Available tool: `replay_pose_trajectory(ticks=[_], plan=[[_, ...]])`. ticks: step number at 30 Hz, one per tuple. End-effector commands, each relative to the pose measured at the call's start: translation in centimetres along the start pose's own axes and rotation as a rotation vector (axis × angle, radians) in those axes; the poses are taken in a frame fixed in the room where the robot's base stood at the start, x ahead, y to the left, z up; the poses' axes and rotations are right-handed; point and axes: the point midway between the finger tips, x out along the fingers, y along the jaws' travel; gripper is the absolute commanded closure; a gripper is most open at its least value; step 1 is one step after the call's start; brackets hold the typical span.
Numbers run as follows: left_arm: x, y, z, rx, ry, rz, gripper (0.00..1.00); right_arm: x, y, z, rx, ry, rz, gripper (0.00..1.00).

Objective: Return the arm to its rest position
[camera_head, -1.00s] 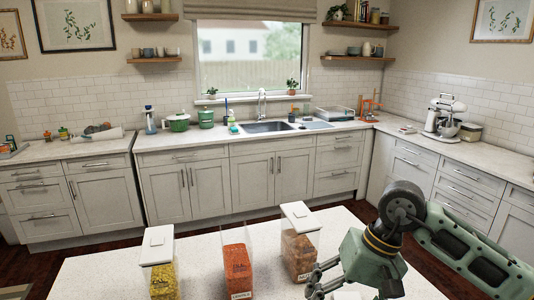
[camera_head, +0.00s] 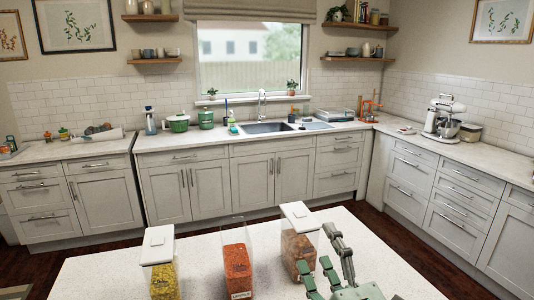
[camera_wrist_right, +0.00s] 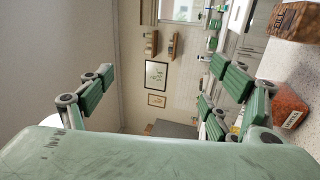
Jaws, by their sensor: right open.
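My right gripper (camera_head: 325,262) is at the lower right of the head view, over the near white counter (camera_head: 205,254). Its green fingers point up and are spread, with nothing between them. In the right wrist view the fingers (camera_wrist_right: 160,95) stand apart, with wall and shelves behind the gap. The upper arm is out of the head view. My left gripper is not in view.
Three clear containers stand on the near counter: one with yellow contents (camera_head: 163,279), one with red contents (camera_head: 237,268) and one with brown contents (camera_head: 299,245), close left of the right gripper. The counter's right part is clear.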

Motion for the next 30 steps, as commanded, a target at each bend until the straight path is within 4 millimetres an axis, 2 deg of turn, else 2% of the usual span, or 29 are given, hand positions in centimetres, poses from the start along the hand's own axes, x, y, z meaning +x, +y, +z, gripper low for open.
replay_pose_trajectory(ticks=[1, 4, 6, 10, 12, 15, 19, 24, 25, 30], plan=[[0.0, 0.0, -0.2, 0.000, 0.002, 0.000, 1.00, -1.6, -3.0, 1.9, 0.140, -0.095, -0.104, 0.18], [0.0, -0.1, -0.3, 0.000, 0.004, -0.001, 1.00, -5.7, -8.7, 5.0, 0.397, -0.290, -0.298, 0.18], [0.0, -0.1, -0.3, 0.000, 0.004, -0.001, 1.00, -9.4, -12.5, 6.3, 0.559, -0.430, -0.423, 0.18], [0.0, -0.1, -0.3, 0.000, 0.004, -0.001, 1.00, -17.0, -18.1, 7.0, 0.807, -0.682, -0.628, 0.18], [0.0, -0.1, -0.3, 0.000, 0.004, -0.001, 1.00, -20.6, -20.0, 6.8, 0.905, -0.798, -0.713, 0.18], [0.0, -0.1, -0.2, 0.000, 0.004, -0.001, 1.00, -25.2, -21.8, 6.1, 1.010, -0.941, -0.812, 0.18], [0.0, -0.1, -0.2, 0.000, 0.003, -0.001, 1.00, -30.3, -23.1, 5.0, 1.107, -1.100, -0.915, 0.18], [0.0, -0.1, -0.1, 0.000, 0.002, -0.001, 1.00, -36.1, -23.7, 3.2, 1.200, -1.289, -1.029, 0.18], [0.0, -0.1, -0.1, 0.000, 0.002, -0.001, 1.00, -37.1, -23.7, 2.9, 1.212, -1.323, -1.048, 0.18], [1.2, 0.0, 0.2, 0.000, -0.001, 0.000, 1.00, -37.4, -29.9, 3.5, 1.201, -1.330, -1.063, 0.18]])
